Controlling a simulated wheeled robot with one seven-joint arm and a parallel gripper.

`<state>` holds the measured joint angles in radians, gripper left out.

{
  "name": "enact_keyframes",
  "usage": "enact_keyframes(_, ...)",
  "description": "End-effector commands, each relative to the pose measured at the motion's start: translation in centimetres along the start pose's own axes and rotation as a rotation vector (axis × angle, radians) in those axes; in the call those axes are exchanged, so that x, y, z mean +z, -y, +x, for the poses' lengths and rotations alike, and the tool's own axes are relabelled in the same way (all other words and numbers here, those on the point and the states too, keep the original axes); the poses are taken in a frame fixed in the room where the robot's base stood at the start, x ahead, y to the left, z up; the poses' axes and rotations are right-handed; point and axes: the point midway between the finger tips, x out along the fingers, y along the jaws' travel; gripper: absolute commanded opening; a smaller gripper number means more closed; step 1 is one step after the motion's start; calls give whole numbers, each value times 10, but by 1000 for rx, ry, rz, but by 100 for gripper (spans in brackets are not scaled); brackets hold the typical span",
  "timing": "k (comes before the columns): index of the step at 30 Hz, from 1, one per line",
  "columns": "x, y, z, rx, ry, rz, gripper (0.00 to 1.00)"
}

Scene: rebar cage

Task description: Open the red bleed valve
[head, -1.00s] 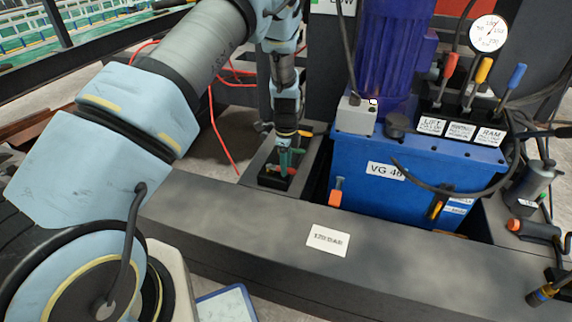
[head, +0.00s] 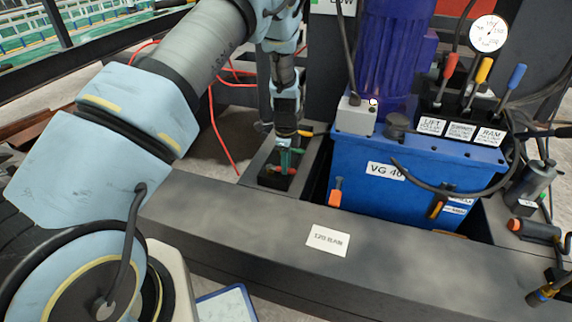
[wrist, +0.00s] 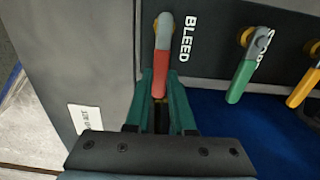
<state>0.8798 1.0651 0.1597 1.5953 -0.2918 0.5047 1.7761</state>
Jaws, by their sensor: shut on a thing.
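The red bleed valve handle (wrist: 161,65) is in the wrist view, next to the white word BLEED on a dark panel. It runs from its brass pivot at the top down to my gripper (wrist: 160,112). In the head view my gripper (head: 287,160) points down into the dark frame left of the blue tank. The handle is too small and covered there to make out clearly.
A green-handled valve (wrist: 242,78) and a yellow-handled valve (wrist: 302,88) stand to the right in the wrist view. The blue tank (head: 350,165), a pressure gauge (head: 489,33) and a levered valve block (head: 462,115) are right of my gripper. A dark beam (head: 250,230) runs in front.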

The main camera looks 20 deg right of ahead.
Motion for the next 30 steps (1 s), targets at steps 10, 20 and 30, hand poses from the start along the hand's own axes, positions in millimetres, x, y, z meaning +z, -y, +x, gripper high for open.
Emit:
enact_keyframes(10,0,0,0,0,0,0,0)
enact_keyframes(20,0,1,0,0,0,-8,0)
enact_keyframes(30,1,9,-2,-1,-1,-154,0)
